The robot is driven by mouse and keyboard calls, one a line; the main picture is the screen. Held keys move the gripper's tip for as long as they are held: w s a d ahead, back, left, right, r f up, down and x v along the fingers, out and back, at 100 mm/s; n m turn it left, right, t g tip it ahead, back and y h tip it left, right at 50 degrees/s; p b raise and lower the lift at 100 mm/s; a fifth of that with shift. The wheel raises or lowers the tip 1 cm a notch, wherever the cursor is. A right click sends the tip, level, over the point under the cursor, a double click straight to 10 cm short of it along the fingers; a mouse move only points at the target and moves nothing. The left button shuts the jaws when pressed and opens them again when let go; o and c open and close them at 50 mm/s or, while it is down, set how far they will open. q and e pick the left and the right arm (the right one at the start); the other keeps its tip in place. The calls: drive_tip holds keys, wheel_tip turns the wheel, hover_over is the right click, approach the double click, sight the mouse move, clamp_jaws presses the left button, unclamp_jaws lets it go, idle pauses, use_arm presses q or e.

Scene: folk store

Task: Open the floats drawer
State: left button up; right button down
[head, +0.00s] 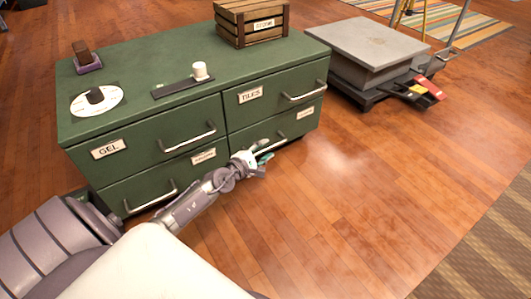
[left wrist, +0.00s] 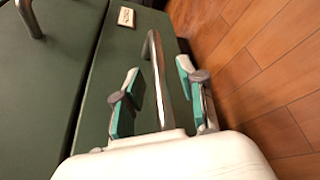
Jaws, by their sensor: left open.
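A green cabinet (head: 120,75) has two upper drawers, labelled GEL (head: 109,149) and TILES (head: 250,95), and two lower ones with labels too small to read. All drawers look shut. My left gripper (head: 262,160) is at the lower right drawer, by its bar handle (head: 270,149). In the left wrist view the left gripper (left wrist: 158,70) is open, with its teal-padded fingers on either side of the metal handle (left wrist: 153,42). The handle lies between the fingers; I cannot tell whether they touch it. A small label (left wrist: 126,16) sits beyond it. My right gripper is not in view.
A wooden crate (head: 235,28), a white cylinder on a dark strip (head: 180,88) and a round dial (head: 96,100) are on the cabinet top. A grey platform (head: 365,42) stands at the right. The wooden floor (head: 370,190) before the drawers is clear.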

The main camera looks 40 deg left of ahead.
use_arm(q)
drive_tip(key=shift+w, duration=0.35)
clamp_jaws()
drive_tip(key=shift+d, duration=0.1)
